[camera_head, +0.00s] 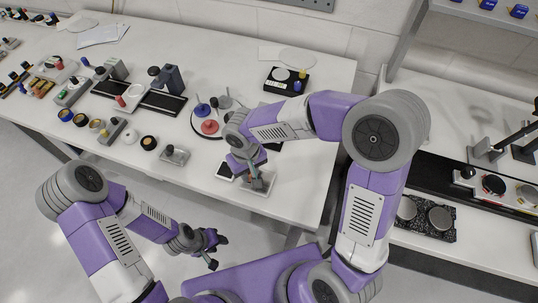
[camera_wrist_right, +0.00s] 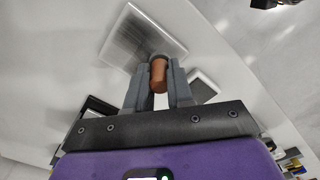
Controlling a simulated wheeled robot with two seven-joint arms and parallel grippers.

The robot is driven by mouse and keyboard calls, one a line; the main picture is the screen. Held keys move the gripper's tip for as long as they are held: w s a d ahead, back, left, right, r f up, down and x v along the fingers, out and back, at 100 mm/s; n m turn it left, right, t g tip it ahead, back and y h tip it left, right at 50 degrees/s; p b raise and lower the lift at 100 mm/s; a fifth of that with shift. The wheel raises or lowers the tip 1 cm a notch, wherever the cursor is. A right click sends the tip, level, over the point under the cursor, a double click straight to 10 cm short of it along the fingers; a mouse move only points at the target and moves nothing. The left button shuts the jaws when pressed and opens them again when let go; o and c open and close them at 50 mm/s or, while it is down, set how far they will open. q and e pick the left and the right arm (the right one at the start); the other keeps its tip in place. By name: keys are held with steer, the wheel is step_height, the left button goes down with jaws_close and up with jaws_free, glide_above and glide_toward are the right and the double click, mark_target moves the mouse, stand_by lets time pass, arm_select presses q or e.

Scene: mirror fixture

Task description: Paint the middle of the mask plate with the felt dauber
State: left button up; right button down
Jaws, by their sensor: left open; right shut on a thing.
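My right gripper (camera_head: 256,181) is shut on the brown handle of what looks like the felt dauber (camera_wrist_right: 158,76), seen between the fingers in the right wrist view. The dauber's felt end is hidden. A pale grey rectangular plate (camera_wrist_right: 142,38), likely the mask plate, lies just past the fingertips. It also shows in the head view beneath the right gripper, at the table's front edge (camera_head: 262,191). I cannot tell whether the dauber touches it. Its middle is partly hidden. My left gripper (camera_head: 218,252) is open and empty, below the table's front edge, away from the plate.
A small white, dark-edged plate (camera_head: 225,173) lies just left of the right gripper. A black scale (camera_head: 287,81) is farther back. Many small tools crowd the table's left; the front right of the table (camera_head: 308,190) is clear.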

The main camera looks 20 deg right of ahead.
steer(key=shift+w+a, duration=0.4)
steer(key=shift+a, duration=0.25)
steer(key=shift+w+a+r, duration=0.15)
steer(key=shift+w+r, duration=0.05)
steer(key=shift+r, duration=0.1)
steer(key=shift+w+r+p, duration=0.1)
steer(key=shift+r+p, duration=0.5)
steer(key=shift+r, duration=0.35)
steer(key=shift+s+r+p, duration=0.3)
steer(key=shift+r+p, duration=0.3)
steer(key=shift+r, duration=0.1)
arm_select(q)
steer(key=shift+w+a+r+p, duration=0.1)
steer(key=shift+w+r+p, duration=0.1)
steer(key=shift+r+p, duration=0.9)
steer(key=shift+w+r+p, duration=0.15)
steer(key=shift+r+p, duration=0.35)
steer(key=shift+r, duration=1.2)
arm_select(e)
steer(key=shift+w+r, duration=0.1)
steer(key=shift+r, duration=2)
